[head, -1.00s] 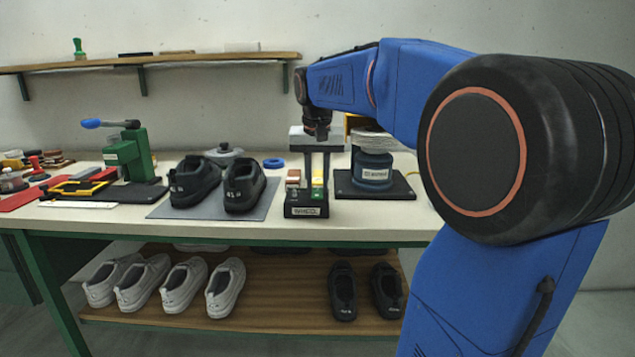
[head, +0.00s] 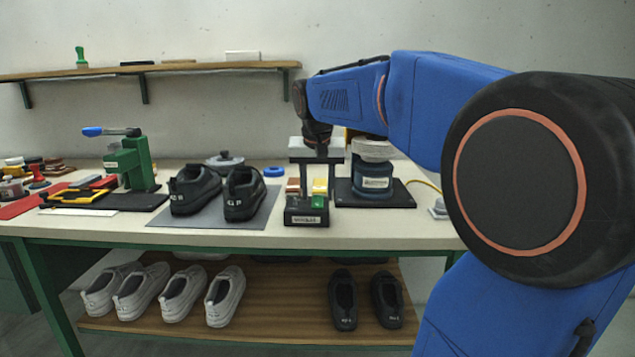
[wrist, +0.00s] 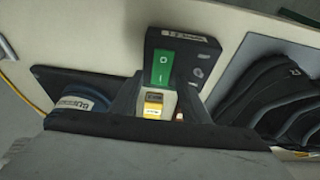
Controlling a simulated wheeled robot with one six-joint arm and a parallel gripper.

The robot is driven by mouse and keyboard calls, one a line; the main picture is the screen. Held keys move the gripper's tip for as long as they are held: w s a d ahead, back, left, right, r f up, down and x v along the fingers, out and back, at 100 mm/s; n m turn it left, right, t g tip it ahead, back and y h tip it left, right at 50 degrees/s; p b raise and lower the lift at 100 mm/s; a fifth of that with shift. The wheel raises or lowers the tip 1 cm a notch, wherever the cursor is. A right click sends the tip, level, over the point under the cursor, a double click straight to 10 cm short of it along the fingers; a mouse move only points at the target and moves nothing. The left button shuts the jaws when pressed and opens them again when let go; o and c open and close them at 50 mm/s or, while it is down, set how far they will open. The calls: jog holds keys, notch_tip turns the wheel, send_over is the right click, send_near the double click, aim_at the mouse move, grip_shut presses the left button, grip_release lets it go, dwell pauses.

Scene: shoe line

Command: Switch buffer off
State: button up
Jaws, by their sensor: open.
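The buffer (head: 372,184) is a blue round machine with a pale pad on top, on a black base plate at the right of the bench. Its blue side shows at the left in the wrist view (wrist: 75,105). A black switch box (head: 306,217) with a green rocker switch stands left of the buffer. In the wrist view the green switch (wrist: 166,66) has O and I marks, and the box lettering is hard to read. My gripper (head: 317,184) is open and empty, pointing down at the box. In the wrist view its fingertips (wrist: 163,92) are beside the green switch's near end; contact cannot be told.
Yellow and reddish blocks (head: 320,187) stand behind the switch box. Black shoes (head: 243,195) on a grey mat are close on the left. A green press (head: 133,162) stands farther left. A yellow cable (head: 424,185) runs right of the buffer.

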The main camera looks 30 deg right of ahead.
jog(key=v, duration=1.7)
jog(key=shift+s+r, duration=0.1)
jog(key=s+a+f+n, duration=0.2)
jog(key=s+a+f, duration=0.2)
jog(key=s+f, duration=0.3)
jog(key=s+a+f+n+t+y, duration=0.1)
jog(key=s+a+f, duration=0.3)
jog(key=f, duration=1.2)
jog(key=s+a+f+n+y, duration=0.1)
jog(key=s+a+f+n, duration=0.3)
jog(key=s+f, duration=0.5)
notch_tip(320, 180, down, 3)
jog(key=shift+s+r+t, duration=0.2)
jog(key=shift+s+t, duration=0.2)
jog(key=shift+a, duration=0.1)
